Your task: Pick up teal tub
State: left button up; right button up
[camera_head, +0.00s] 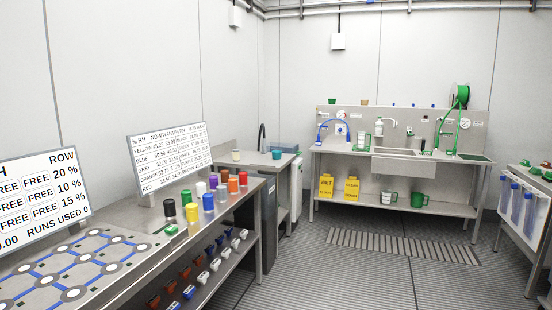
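A small teal tub (276,154) stands on the steel side counter (257,164) by the far left corner, near the tap. It is small in the picture, so its detail is hard to tell. Behind it and a little to the right is a blue-teal box (285,148), partly hidden. Neither of my grippers shows in the head view.
A cream tub (236,155) shares the side counter. Several coloured drums, including a black one (170,207) and a yellow one (192,212), stand on the left bench. A sink bench (340,151) is at the back. The middle floor (350,280) is clear.

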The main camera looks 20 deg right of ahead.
aim_at(276, 154)
jog(key=i+l+z, duration=0.4)
jog(key=i, duration=0.2)
jog(key=i+l+z, duration=0.35)
jog(key=i, duration=0.55)
jog(key=i+z, duration=0.3)
jog(key=i, duration=0.65)
jog(key=i+u, duration=0.1)
jog(key=i, duration=0.55)
jog(key=i+l+u, duration=0.15)
jog(key=i, duration=0.45)
jog(key=i+l+u, duration=0.1)
jog(key=i, duration=0.55)
jog(key=l, duration=0.1)
